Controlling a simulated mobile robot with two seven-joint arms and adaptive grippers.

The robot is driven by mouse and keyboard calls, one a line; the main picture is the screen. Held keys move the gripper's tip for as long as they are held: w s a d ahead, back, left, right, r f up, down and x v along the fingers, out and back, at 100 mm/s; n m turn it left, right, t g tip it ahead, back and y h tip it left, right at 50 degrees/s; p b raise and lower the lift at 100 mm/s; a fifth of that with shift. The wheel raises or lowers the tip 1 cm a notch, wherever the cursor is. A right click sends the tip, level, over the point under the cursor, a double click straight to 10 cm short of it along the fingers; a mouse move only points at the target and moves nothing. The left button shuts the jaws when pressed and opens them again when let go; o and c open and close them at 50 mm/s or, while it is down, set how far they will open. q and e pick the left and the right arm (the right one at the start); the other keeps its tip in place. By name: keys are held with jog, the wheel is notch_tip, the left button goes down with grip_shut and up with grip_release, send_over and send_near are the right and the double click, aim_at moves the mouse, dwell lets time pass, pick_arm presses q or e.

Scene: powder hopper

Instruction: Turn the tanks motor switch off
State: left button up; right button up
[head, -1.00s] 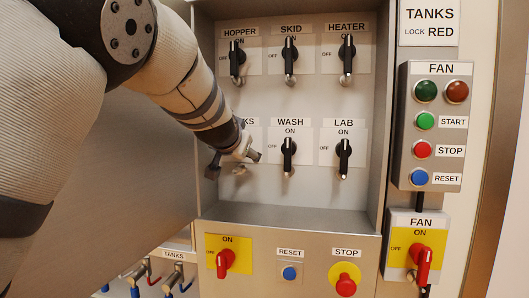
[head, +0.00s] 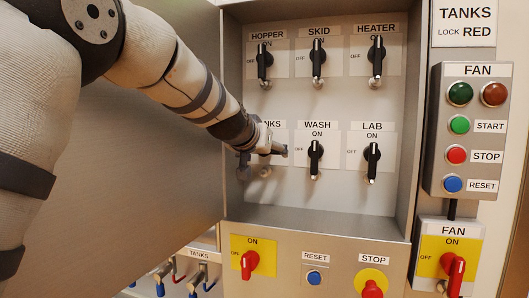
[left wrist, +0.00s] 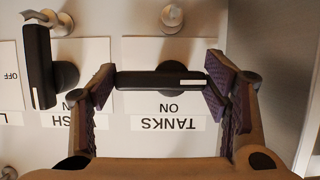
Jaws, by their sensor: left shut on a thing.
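The tanks motor switch is a black bar knob with a white mark at one end. In the left wrist view the tanks switch (left wrist: 160,80) lies level across the picture, its white mark at the right end, above the upside-down TANKS label (left wrist: 166,124). My left gripper (left wrist: 160,86) is shut on the knob, with one purple-padded finger at each end. In the head view my left gripper (head: 264,155) is at the lower left switch of the panel and hides the knob and part of its label.
The wash switch (head: 316,158) and lab switch (head: 372,162) are to the right, both upright. Hopper (head: 264,62), skid (head: 318,62) and heater (head: 376,60) switches are above. A panel rim surrounds them. Below is a red switch on a yellow plate (head: 264,276).

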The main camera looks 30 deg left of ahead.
pick_arm(q)
jog(key=o, duration=1.2)
jog(key=shift+w, duration=0.1)
jog(key=shift+c, duration=0.2)
notch_tip(320, 180, up, 10)
